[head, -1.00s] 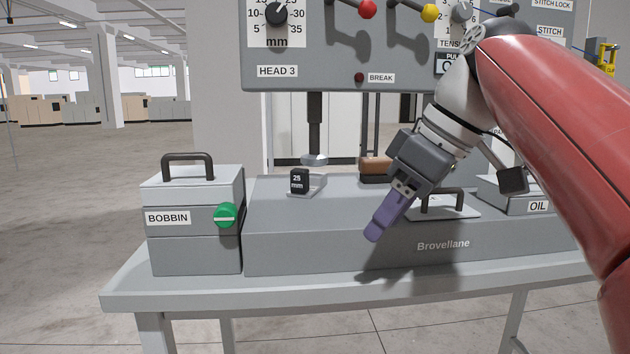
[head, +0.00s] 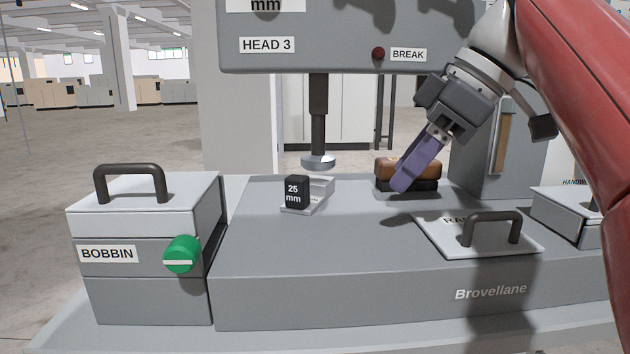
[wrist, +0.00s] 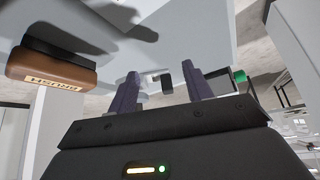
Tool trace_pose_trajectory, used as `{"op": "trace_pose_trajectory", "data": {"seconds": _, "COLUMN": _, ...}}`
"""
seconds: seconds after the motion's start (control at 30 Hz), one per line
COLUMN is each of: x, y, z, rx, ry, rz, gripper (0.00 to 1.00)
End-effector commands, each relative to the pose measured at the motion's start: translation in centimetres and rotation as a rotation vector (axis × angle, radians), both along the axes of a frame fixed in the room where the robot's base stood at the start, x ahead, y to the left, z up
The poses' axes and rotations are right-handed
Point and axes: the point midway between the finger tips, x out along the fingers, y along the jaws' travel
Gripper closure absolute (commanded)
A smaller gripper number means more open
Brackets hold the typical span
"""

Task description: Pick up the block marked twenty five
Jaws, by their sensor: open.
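The black block marked "25 mm" (head: 297,192) stands upright at the front of a small light-grey holder (head: 321,188) on the machine bed. In the wrist view the dark block (wrist: 166,82) shows small, between my fingers and beyond them. My gripper (head: 402,186) has purple fingers and is to the right of the block, apart from it, in front of the brush. In the wrist view my gripper (wrist: 163,88) is open with nothing between its fingertips up close.
A brown brush (head: 408,168) lies behind my gripper, and shows in the wrist view (wrist: 52,75). The presser foot (head: 318,161) hangs just behind the block. The bobbin box (head: 143,255) with a green knob stands left. A handled plate (head: 470,238) lies right. The bed between is clear.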

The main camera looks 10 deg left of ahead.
Motion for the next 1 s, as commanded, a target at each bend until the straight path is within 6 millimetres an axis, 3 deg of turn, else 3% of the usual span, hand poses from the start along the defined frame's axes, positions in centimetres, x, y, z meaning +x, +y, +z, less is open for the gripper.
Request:
{"op": "trace_pose_trajectory", "data": {"seconds": 0.17, "x": 0.1, "y": 1.3, "z": 0.1, "rx": 0.0, "ry": 0.0, "rz": 0.004, "gripper": 0.5}}
{"op": "trace_pose_trajectory", "data": {"seconds": 0.6, "x": 1.5, "y": 9.7, "z": 0.1, "rx": 0.0, "ry": 0.001, "rz": 0.003, "gripper": 0.5}}
{"op": "trace_pose_trajectory", "data": {"seconds": 0.9, "x": 1.8, "y": 12.2, "z": 0.1, "rx": 0.0, "ry": 0.0, "rz": 0.004, "gripper": 0.5}}
{"op": "trace_pose_trajectory", "data": {"seconds": 1.0, "x": 1.9, "y": 12.9, "z": -1.8, "rx": -0.003, "ry": 0.003, "rz": 0.0, "gripper": 0.5}}
